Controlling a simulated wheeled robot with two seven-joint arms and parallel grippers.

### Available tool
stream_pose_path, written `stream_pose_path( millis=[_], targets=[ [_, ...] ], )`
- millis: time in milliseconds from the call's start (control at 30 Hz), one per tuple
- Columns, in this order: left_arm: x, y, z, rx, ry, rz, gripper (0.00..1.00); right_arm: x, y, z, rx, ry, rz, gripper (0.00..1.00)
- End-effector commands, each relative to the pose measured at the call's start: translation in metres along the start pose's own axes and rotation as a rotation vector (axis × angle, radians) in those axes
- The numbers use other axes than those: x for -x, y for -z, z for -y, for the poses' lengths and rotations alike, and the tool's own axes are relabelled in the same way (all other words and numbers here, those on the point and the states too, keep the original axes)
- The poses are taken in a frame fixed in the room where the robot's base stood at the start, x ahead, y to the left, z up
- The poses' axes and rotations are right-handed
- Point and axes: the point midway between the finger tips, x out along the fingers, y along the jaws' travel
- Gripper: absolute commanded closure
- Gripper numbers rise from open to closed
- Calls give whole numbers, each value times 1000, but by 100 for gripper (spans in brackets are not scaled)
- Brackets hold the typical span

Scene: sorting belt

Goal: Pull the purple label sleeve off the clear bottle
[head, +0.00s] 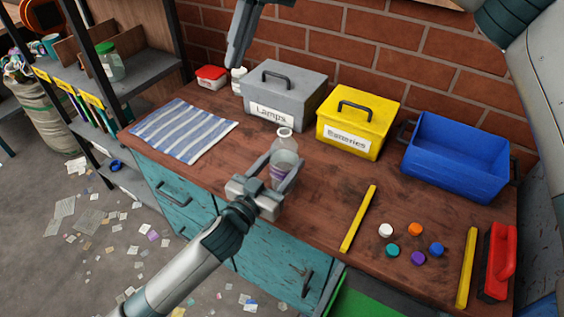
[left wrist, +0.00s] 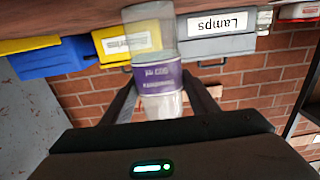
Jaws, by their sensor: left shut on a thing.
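The clear bottle (head: 285,147) stands upright at the front of the wooden counter, with a pale ring at its neck. My left gripper (head: 279,168) is shut on the bottle, one finger on each side. In the left wrist view, which is upside down, the bottle (left wrist: 149,30) and the printed sleeve (left wrist: 162,78) lie between the dark fingers (left wrist: 160,92). Whether the fingers touch sleeve or bare bottle is unclear. My right gripper (head: 240,45) hangs above the back of the counter, away from the bottle; its jaws are unclear.
A grey Lamps box (head: 283,88), a yellow Batteries box (head: 357,115) and an open blue bin (head: 455,158) line the back. A striped cloth (head: 184,130) lies left. Several caps (head: 416,229), yellow strips (head: 358,219) and a red-handled tool (head: 500,260) lie right.

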Motion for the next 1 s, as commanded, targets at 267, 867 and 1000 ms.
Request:
stream_pose_path(
  millis=[267, 867, 1000],
  targets=[
    [0, 0, 0, 0, 0, 0, 67, -43, 24, 80, -1, 255, -86, 100],
    [0, 0, 0, 0, 0, 0, 67, -54, 34, 108, -1, 351, -116, 100],
    [0, 0, 0, 0, 0, 0, 67, -57, 34, 109, -1, 351, -116, 100]
  ],
)
